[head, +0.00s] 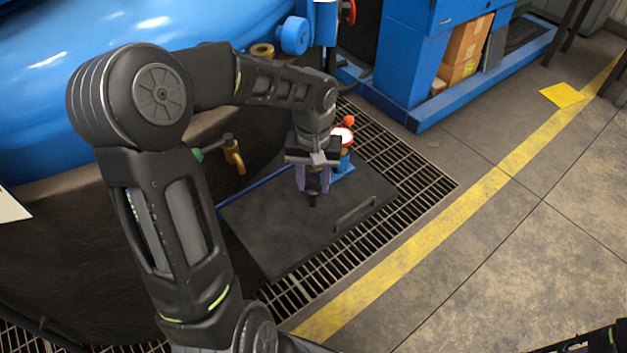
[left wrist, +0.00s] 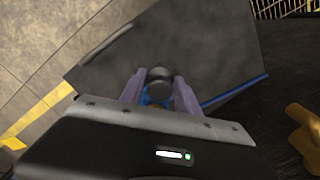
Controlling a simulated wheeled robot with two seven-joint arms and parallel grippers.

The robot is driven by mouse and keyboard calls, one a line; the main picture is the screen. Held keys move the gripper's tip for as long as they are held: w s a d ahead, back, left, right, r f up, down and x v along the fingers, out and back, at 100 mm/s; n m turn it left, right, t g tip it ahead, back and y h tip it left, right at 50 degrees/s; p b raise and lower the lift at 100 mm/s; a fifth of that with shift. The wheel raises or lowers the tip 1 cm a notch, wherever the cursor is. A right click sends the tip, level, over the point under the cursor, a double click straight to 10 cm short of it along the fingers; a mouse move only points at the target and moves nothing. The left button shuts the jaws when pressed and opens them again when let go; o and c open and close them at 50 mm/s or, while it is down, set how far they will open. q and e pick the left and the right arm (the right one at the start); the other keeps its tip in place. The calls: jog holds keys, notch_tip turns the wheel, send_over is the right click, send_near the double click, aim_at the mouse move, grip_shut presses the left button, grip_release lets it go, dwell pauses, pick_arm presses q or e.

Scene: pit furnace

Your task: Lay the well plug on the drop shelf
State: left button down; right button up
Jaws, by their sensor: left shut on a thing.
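My left gripper (head: 313,188) points down over a dark flat panel with a bar handle, which looks like the drop shelf (head: 270,235). The gripper is shut on a small dark, round-ended piece with some blue below it, which looks like the well plug (left wrist: 159,77). In the left wrist view the purple fingers of my left gripper (left wrist: 159,92) stand on either side of it. The shelf (left wrist: 215,50) fills the space behind it. I cannot tell whether the plug touches the shelf.
A blue fitting with a red-rimmed gauge (head: 343,137) stands just behind the gripper. A brass valve (head: 234,155) sticks out at the left. Floor grating (head: 420,185) surrounds the shelf's right side. A blue cabinet (head: 415,60) stands at the back.

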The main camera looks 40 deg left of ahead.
pick_arm(q)
jog(key=shift+f, duration=0.2)
jog(key=c, duration=0.9)
grip_release()
jog(key=shift+r, duration=0.15)
jog(key=shift+r, duration=0.2)
notch_tip(320, 180, up, 12)
jog(key=shift+f+p, duration=0.1)
jog(key=shift+p, duration=0.95)
